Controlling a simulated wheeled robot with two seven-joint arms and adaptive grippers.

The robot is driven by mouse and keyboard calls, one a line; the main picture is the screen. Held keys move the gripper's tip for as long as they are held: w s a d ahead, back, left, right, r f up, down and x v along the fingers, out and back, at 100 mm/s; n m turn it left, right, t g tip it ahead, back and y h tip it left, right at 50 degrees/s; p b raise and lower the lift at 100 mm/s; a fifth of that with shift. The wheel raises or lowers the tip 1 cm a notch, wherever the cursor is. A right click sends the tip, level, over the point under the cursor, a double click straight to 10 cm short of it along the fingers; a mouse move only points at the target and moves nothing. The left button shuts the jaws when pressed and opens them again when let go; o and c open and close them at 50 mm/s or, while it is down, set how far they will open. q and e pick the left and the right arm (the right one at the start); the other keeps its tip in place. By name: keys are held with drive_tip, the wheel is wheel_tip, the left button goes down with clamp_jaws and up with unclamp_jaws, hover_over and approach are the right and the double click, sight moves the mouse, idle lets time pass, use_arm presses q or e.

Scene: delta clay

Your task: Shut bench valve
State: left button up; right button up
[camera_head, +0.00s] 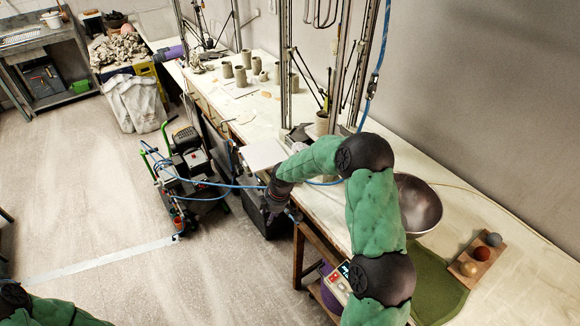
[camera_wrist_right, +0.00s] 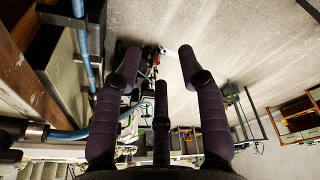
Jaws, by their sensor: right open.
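The bench valve cannot be picked out with certainty. A blue air hose (camera_head: 368,100) drops from above to the bench, with a dark inline fitting (camera_head: 373,84) on it. In the right wrist view, a blue pipe (camera_wrist_right: 83,50) runs down the left side, and a dark fitting with a blue hose (camera_wrist_right: 70,134) lies left of the fingers; no handle is clear. My right gripper (camera_head: 272,208) points down beside the bench's front edge, near the blue hose. It also shows in the right wrist view (camera_wrist_right: 160,65), with fingers spread and nothing between them. My left gripper is out of view.
The long workbench (camera_head: 480,240) carries clay cups (camera_head: 241,76), a metal bowl (camera_head: 417,204) and a wooden block with balls (camera_head: 478,256). A wheeled cart (camera_head: 188,172) with blue hoses stands left of my right gripper. The floor (camera_head: 90,190) further left is open.

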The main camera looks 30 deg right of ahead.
drive_tip(key=w+d+r+n+h+p, duration=0.1)
drive_tip(key=w+d+r+n+p, duration=0.1)
drive_tip(key=d+r, duration=0.55)
drive_tip(key=w+d+r+n+h+p, duration=0.15)
drive_tip(key=d+r, duration=0.25)
drive_tip(key=r, duration=0.7)
use_arm(q)
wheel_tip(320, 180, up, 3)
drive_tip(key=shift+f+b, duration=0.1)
drive_tip(key=shift+b, duration=0.85)
use_arm(e)
drive_tip(key=shift+n, duration=0.55)
drive_tip(key=x, duration=1.1)
drive_tip(key=shift+w+r, duration=0.15)
drive_tip(key=shift+w, duration=0.25)
drive_tip(key=shift+a, duration=0.1)
clamp_jaws()
